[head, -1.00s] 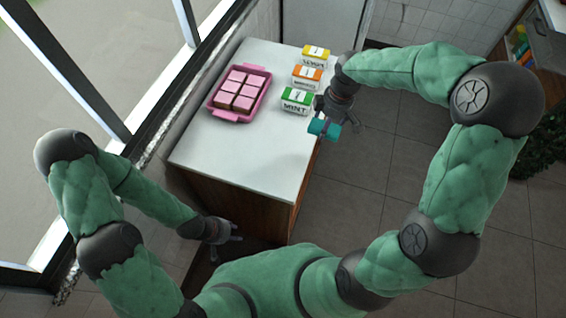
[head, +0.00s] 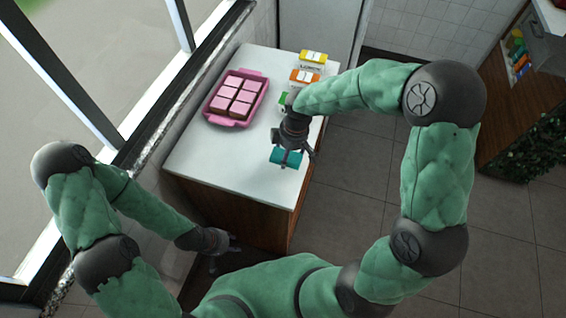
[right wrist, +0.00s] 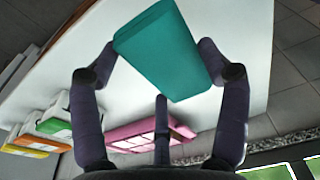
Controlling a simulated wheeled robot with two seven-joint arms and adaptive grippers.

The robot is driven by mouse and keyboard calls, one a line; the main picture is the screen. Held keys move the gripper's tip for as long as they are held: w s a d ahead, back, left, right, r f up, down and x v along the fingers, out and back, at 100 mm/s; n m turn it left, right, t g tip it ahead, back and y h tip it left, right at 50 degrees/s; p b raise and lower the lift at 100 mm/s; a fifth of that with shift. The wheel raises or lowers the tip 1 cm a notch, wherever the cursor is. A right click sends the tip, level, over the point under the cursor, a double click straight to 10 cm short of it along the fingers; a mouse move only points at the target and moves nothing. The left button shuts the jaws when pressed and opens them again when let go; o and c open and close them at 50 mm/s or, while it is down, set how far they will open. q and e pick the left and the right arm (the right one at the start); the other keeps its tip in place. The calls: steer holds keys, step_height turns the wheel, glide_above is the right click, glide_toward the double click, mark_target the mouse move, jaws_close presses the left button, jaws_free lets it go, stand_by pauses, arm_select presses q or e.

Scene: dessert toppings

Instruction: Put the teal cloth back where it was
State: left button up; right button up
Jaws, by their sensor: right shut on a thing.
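The teal cloth (head: 285,158) is a folded block in my right gripper (head: 297,152). It shows over the front right part of the white counter (head: 230,160); whether it touches the top I cannot tell. In the right wrist view the teal cloth (right wrist: 165,52) sits between the fingers of my right gripper (right wrist: 157,60), which is shut on it. My left gripper (head: 232,243) is low beside the counter's front end, away from the cloth, its fingers apart and empty.
A pink tray (head: 212,119) of pink-topped squares stands on the counter's left side. Yellow (head: 313,58), orange (head: 306,77) and green (head: 284,99) cartons stand along the back right, the green one mostly hidden by my arm. The counter's front is clear.

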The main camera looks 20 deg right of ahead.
steer(key=shift+s+a+f, duration=0.1)
steer(key=shift+a+f, duration=0.25)
steer(key=shift+f, duration=0.05)
steer(key=f, duration=0.2)
steer(key=a+f+b, duration=0.1)
steer(key=shift+a+f, duration=0.1)
steer(key=shift+f, duration=0.5)
steer(key=shift+f+b, duration=0.15)
steer(key=shift+b, duration=0.15)
steer(key=o, duration=1.1)
steer(key=r+p, duration=0.1)
steer(key=r, duration=0.3)
steer(key=d+r+p, duration=0.1)
steer(key=r, duration=0.3)
steer(key=r+p, duration=0.1)
steer(key=r, duration=0.3)
steer(key=shift+s+d+r, duration=0.1)
steer(key=shift+s+d, duration=0.05)
steer(key=shift+s, duration=0.25)
